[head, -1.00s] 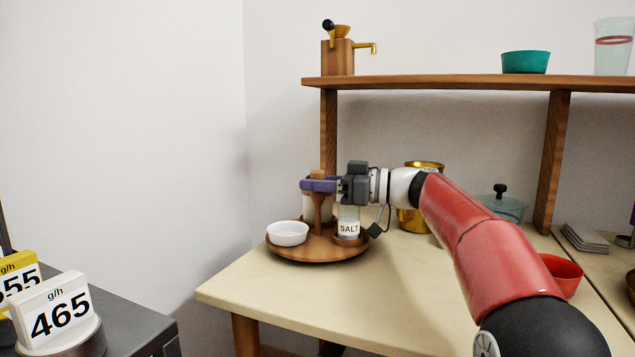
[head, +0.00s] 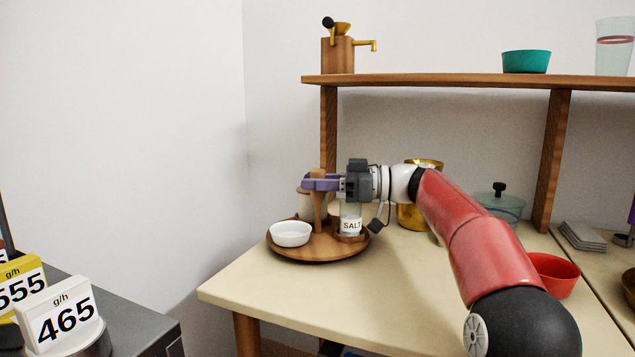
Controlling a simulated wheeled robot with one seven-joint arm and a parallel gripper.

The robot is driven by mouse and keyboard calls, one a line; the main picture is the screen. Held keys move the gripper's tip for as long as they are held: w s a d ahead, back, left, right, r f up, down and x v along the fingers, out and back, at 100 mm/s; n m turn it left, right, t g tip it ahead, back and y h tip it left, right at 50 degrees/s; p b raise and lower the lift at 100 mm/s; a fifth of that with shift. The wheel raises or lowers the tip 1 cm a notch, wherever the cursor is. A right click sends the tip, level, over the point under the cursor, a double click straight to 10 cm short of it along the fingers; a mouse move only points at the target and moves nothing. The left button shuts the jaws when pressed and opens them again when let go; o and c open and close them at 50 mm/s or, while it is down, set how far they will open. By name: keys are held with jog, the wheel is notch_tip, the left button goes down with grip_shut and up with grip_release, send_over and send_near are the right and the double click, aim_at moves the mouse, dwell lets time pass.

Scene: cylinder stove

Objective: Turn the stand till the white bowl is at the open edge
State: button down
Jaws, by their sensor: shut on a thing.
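The round wooden stand (head: 315,254) sits on the cream table near its left corner, with a wooden centre post (head: 318,215). The white bowl (head: 291,234) stands on the stand's left front part, close to the table's left edge. A salt jar (head: 351,220) stands on the stand's right side. A pale jar (head: 305,204) is behind the post, partly hidden. My gripper (head: 319,184) reaches in from the right, its purple fingers shut on the top of the post.
A brass pot (head: 412,215), a teal lidded pot (head: 500,203) and a red bowl (head: 554,275) stand to the right. A wooden shelf (head: 440,82) runs above, with a grinder (head: 340,55) and a green bowl (head: 526,62). The table front (head: 290,290) is clear.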

jog(key=c, duration=1.2)
grip_release()
jog(key=shift+o, duration=0.2)
notch_tip(320, 180, up, 20)
jog(key=p, duration=1.1)
jog(key=shift+c, duration=0.4)
